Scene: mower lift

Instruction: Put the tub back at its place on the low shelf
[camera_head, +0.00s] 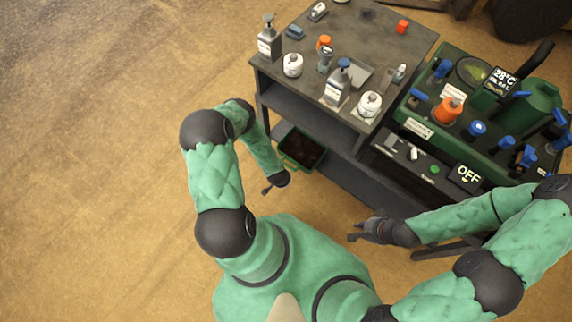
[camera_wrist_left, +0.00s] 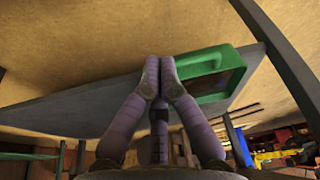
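The green tub (camera_head: 294,163) holds dark contents and sits at the left end of the low shelf (camera_head: 352,185), under the workbench. In the left wrist view the tub (camera_wrist_left: 238,55) shows its green rim and handle, just right of my fingers. My left gripper (camera_head: 267,190) is in front of the tub, apart from it in the head view. In the left wrist view its fingertips (camera_wrist_left: 160,68) meet with nothing seen between them. My right gripper (camera_head: 356,238) hangs in front of the shelf to the right, with no object seen in it; its finger gap is unclear.
The workbench top (camera_head: 345,30) carries several bottles, jars and small tools. A green machine (camera_head: 440,125) with blue knobs and an "OFF" display stands to its right. The floor (camera_head: 100,150) on the left is clear.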

